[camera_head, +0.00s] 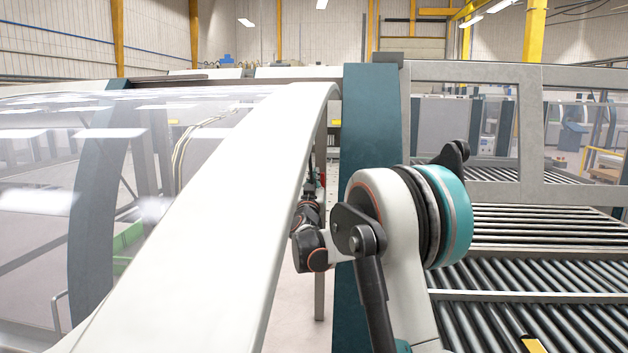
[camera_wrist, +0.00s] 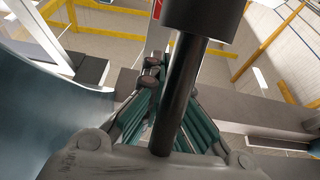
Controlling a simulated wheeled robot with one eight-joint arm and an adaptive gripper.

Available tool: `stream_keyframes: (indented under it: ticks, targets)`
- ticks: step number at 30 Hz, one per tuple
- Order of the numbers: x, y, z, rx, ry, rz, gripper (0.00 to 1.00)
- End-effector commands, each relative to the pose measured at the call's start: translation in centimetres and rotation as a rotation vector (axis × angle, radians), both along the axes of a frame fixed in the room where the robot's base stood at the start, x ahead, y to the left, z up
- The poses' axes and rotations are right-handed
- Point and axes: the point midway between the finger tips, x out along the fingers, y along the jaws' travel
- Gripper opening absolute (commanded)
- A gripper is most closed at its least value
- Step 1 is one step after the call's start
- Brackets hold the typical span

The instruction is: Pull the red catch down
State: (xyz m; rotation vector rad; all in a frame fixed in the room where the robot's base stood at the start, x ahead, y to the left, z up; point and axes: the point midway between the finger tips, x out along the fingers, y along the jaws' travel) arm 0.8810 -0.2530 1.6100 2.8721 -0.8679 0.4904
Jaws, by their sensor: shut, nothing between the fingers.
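A small red part, which looks like the red catch (camera_head: 322,178), shows in the head view in the narrow gap between the white curved cover and the teal post, just beyond the end of my arm. In the wrist view a red piece (camera_wrist: 157,9) shows at the top edge, partly cut off and close to a dark block. My gripper (camera_wrist: 152,72) is shut and empty, its fingertips pointing toward that red piece and apparently below it in the picture. In the head view my gripper (camera_head: 309,188) is small and partly hidden behind the white cover; contact cannot be told.
The white curved cover (camera_head: 245,200) stands close on the left and the teal post (camera_head: 371,115) close on the right of the gap. A roller conveyor (camera_head: 530,290) lies at the right. In the wrist view a dark rod (camera_wrist: 183,95) crosses before the fingers.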

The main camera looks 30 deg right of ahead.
Motion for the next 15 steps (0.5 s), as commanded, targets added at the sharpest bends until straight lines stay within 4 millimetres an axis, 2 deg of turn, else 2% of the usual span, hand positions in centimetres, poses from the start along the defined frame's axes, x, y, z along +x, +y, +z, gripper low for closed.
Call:
stream_keyframes:
  ticks: [1, 6, 15]
  targets:
    - [-1.0, 0.4, -0.6, 0.001, -0.001, -0.002, 0.00]
    - [-3.4, 2.1, -1.6, 0.000, 0.000, -0.001, 0.00]
    - [-5.2, 3.2, -2.2, 0.000, -0.001, -0.003, 0.00]
